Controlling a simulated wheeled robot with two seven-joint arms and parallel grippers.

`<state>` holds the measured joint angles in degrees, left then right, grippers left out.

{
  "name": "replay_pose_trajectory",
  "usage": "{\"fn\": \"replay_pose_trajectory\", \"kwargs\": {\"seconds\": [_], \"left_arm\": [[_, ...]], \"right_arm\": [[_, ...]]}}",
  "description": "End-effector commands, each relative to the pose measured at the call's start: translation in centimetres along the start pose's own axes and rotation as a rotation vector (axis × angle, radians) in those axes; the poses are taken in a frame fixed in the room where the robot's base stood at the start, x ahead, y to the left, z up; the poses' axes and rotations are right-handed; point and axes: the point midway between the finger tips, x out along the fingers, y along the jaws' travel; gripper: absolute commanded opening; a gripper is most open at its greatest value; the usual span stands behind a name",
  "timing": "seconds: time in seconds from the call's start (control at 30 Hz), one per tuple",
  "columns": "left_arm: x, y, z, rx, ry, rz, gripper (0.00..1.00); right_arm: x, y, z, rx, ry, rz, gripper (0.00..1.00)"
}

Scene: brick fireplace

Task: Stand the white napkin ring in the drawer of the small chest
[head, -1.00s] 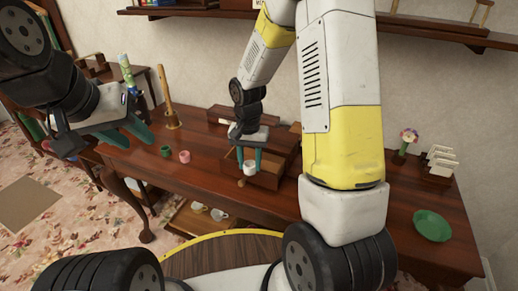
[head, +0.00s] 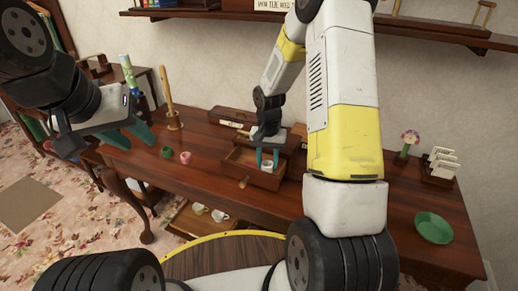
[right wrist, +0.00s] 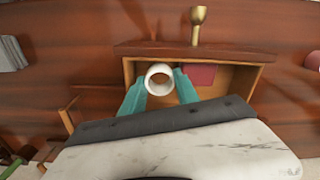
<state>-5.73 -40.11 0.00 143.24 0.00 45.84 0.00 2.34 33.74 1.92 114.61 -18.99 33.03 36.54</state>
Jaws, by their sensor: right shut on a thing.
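The white napkin ring (head: 266,165) is held between the teal fingers of my right gripper (head: 267,160). In the right wrist view, the ring (right wrist: 159,79) shows its round opening to the camera, with a finger on each side. The small chest (head: 290,146) stands on the table with its drawer (head: 240,166) pulled out. My left gripper (head: 130,138) is open and empty at the left, away from the chest.
A dark red flat thing (right wrist: 197,75) lies in the drawer beside the ring. A brass knob (right wrist: 197,22) sticks out from the drawer front. Green (head: 167,152) and pink (head: 186,157) rings stand on the table at left. A green plate (head: 433,227) lies at right.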

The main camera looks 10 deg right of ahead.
Motion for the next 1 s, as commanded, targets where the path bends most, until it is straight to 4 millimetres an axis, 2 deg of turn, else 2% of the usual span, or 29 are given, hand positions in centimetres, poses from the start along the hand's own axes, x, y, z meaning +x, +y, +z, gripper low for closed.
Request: {"fn": "replay_pose_trajectory", "kwargs": {"seconds": [0.5, 0.53, 0.6, 1.0], "left_arm": [[0.0, 0.0, 0.0, 0.000, 0.000, 0.000, 0.36], [0.0, 0.0, 0.0, 0.000, 0.000, 0.000, 0.36], [0.0, 0.0, 0.0, 0.000, 0.000, 0.000, 0.36], [0.0, 0.0, 0.0, 0.000, 0.000, 0.000, 0.36]], "right_arm": [[1.2, 0.0, 0.0, 0.000, 0.000, 0.000, 0.00], [1.2, 0.0, 0.0, 0.000, 0.000, 0.000, 0.43], [1.2, 0.0, 0.0, 0.000, 0.000, 0.000, 0.56], [0.7, 0.0, -0.1, 0.000, 0.002, -0.001, 0.59]]}}
